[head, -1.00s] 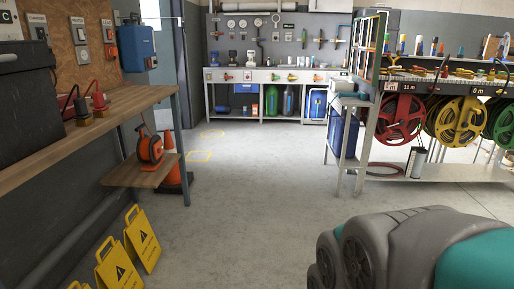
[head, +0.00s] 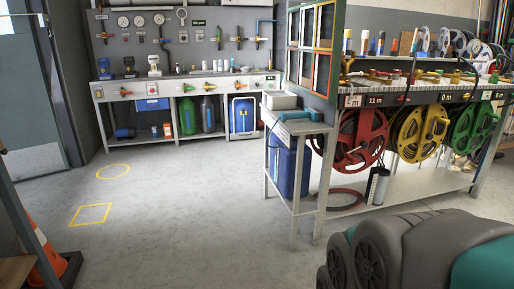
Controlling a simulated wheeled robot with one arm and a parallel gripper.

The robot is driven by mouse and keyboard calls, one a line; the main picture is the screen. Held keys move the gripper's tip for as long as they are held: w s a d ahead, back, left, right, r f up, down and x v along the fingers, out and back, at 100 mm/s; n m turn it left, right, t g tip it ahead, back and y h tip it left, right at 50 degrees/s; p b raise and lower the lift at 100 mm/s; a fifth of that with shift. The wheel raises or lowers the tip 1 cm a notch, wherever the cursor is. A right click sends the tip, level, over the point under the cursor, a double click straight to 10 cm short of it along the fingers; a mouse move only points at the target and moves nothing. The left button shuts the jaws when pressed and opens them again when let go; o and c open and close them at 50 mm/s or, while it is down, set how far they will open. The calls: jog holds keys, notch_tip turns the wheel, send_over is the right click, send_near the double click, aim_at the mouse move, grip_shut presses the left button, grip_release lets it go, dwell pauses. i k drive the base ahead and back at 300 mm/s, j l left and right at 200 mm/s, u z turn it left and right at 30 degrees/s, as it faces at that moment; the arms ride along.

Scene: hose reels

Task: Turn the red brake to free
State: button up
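A red hose reel (head: 361,140) hangs under the bench on the right, nearest the small side table. A yellow reel (head: 420,132) and a green reel (head: 472,128) hang to its right. The red brake cannot be made out clearly at this distance; small coloured parts sit along the bench top above the reels. My gripper is not in view.
A small metal side table (head: 297,125) with a blue container (head: 288,168) stands left of the red reel. A grey and teal machine (head: 420,255) fills the lower right. An orange cone (head: 42,250) is at the left edge. The middle floor is clear.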

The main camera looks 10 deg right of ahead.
aim_at(400, 99)
jog(key=i+l, duration=0.9)
jog(key=l, duration=0.25)
